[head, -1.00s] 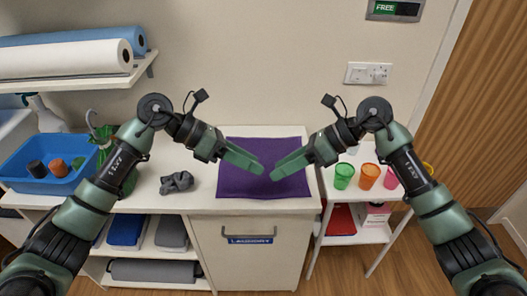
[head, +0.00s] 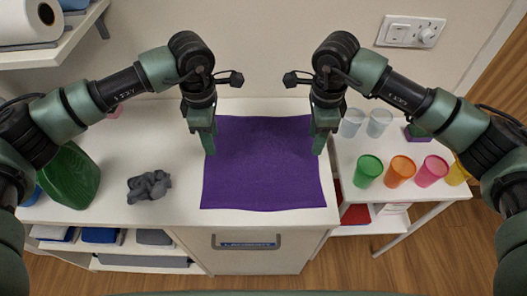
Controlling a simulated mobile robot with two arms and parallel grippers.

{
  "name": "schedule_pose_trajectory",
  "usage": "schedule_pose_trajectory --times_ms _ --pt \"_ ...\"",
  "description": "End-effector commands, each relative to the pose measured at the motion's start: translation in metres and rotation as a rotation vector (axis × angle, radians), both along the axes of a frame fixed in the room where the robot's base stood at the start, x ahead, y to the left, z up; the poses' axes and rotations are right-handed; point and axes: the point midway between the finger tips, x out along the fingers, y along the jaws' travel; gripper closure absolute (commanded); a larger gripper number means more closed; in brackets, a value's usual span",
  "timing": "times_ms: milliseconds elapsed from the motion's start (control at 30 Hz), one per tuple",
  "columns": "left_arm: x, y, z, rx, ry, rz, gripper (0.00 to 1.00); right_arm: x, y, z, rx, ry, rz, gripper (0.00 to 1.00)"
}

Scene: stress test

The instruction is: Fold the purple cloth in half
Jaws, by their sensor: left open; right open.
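The purple cloth (head: 262,165) lies flat and spread out on the white counter top, its near edge slightly wavy. My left gripper (head: 209,150) is open and points down at the cloth's left edge, toward its far left corner. My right gripper (head: 319,150) is open and points down at the cloth's right edge, toward its far right corner. The grippers hide both far corners. I cannot tell whether the fingertips touch the cloth.
A crumpled grey cloth (head: 149,187) and a green container (head: 70,175) are on the counter to the left. On a lower side table to the right stand green (head: 368,170), orange (head: 400,171), pink and yellow cups, with clear cups (head: 352,122) behind. The counter's front strip is bare.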

Motion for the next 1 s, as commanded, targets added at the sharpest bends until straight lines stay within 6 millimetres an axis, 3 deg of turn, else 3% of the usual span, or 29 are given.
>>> schedule_pose_trajectory --times_ms 100,300,867,1000 --pt "0.0 0.0 -0.02 0.0 0.003 0.0 0.58 -0.001 0.0 -0.021 0.0 0.004 0.0 0.58" --pt "0.0 -0.001 -0.043 -0.001 0.002 0.0 0.58 0.0 0.0 -0.043 0.002 0.001 -0.001 0.58" --pt "0.0 -0.001 -0.056 -0.003 0.001 0.0 0.58 0.0 0.001 -0.056 0.003 0.0 0.0 0.58" --pt "0.0 -0.001 -0.053 -0.002 0.001 0.0 0.78 0.0 0.001 -0.053 0.002 0.0 0.0 0.78"
